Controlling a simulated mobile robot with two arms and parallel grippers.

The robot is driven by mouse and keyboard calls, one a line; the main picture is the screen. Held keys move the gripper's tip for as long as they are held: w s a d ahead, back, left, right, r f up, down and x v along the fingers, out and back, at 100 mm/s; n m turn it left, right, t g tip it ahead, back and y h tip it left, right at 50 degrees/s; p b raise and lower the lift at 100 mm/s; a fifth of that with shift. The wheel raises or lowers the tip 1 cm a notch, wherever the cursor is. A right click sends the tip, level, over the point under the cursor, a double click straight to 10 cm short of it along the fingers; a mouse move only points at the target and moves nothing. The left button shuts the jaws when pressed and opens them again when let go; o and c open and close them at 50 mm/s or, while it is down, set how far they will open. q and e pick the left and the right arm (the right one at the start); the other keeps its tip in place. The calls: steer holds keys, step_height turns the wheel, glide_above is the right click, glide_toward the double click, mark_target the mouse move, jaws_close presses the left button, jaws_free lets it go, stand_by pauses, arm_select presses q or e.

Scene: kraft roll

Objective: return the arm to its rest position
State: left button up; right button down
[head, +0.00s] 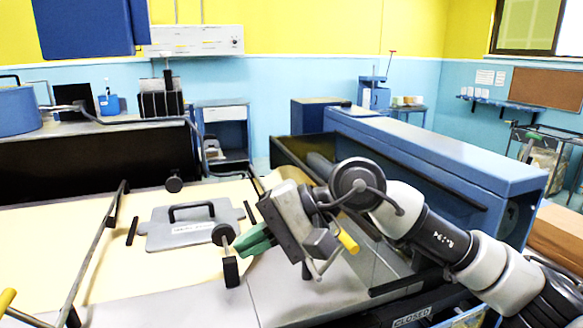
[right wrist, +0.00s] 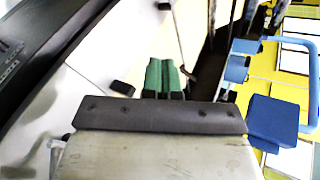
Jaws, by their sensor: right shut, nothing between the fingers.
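My right arm (head: 440,235) reaches in from the lower right of the head view, over the machine's front. Its right gripper (head: 248,244) points left and down, with green fingers shut and empty. It is beside a small black-ended rod fitting (head: 224,236), and I cannot tell whether they touch. The shut green fingers also show in the right wrist view (right wrist: 164,76), with nothing between them. My left gripper is not in view.
A grey plate with a black handle (head: 190,226) lies on the pale paper sheet (head: 60,220) left of the gripper. A metal rail (head: 98,250) crosses the sheet. A long blue machine housing (head: 440,150) stands behind my right arm. A dark trough wall (head: 90,160) lies behind the sheet.

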steer(key=s+a+r+m+g+y, duration=0.1)
steer(key=s+a+r+m+y, duration=0.15)
steer(key=m+y, duration=0.4)
steer(key=w+d+f+n+t+h, duration=0.3)
steer(key=d+f+n+t+h, duration=0.3)
steer(key=n+t, duration=0.8)
steer(key=w+d+f+n+t+h, duration=0.35)
steer(key=d+n+t, duration=0.5)
steer(key=n, duration=0.95)
steer(key=s+d+f+m+g+h, duration=0.3)
steer(key=d+f+m+h, duration=0.35)
steer(key=f+m, duration=0.4)
steer(key=s+d+f+m+g+h, duration=0.1)
steer(key=s+d+f+m+g, duration=0.2)
steer(key=s+f+m+g, duration=0.55)
steer(key=s+d+f+m+g+h, duration=0.1)
steer(key=s+d+f+m+g, duration=0.3)
steer(key=s+f, duration=0.85)
steer(key=s+f+n+g, duration=0.1)
steer(key=s+f, duration=0.1)
steer(key=f, duration=1.2)
steer(key=s+f+n+g, duration=0.1)
steer(key=s+f+g, duration=0.1)
steer(key=f, duration=1.1)
steer(key=s+d+f, duration=0.2)
steer(key=s+f, duration=1.2)
steer(key=s, duration=0.1)
steer(key=shift+d+g, duration=0.3)
steer(key=shift+g, duration=0.1)
